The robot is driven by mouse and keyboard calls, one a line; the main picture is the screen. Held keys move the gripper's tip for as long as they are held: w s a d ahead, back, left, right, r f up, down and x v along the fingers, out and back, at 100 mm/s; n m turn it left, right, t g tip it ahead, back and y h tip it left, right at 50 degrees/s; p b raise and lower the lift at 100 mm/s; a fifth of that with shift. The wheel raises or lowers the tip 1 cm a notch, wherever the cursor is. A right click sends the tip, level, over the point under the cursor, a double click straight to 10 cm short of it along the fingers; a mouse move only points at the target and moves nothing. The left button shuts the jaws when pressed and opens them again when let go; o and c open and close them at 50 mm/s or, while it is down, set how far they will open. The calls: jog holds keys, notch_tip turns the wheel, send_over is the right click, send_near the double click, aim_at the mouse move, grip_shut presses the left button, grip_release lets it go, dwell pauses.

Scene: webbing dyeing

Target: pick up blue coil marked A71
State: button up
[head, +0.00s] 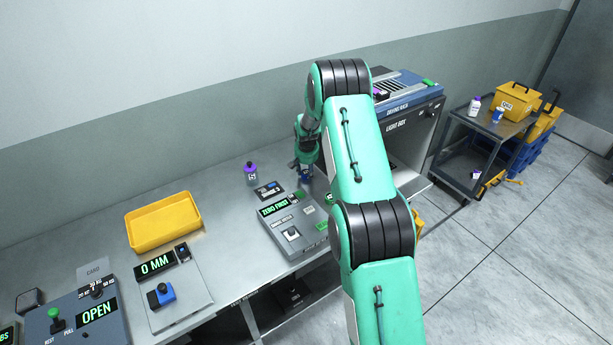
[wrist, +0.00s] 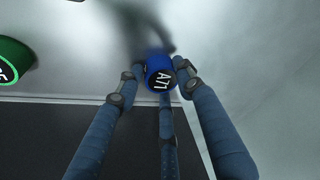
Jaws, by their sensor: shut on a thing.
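The blue coil marked A71 (wrist: 159,74) is between the fingertips of my gripper (wrist: 160,82) in the wrist view, with its white label facing the camera. My fingers close around it from both sides, with a third finger below it. A dark shadow lies on the grey surface beyond the coil. In the head view, my gripper (head: 304,168) is over the bench behind the "ZERO FIRST" device, and a small bit of blue shows at its tips. Whether the coil touches the bench is hard to tell.
A green coil (wrist: 13,62) lies at the left in the wrist view. On the bench (head: 225,215) are a purple-capped bottle (head: 250,173), a yellow tray (head: 163,222) and the "ZERO FIRST" device (head: 291,230). The light box (head: 408,130) stands right of my gripper, partly behind my arm.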

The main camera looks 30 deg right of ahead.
aim_at(307, 173)
jog(key=shift+r, duration=0.1)
notch_tip(307, 173, up, 10)
jog(key=shift+p, duration=0.3)
dwell(0.5)
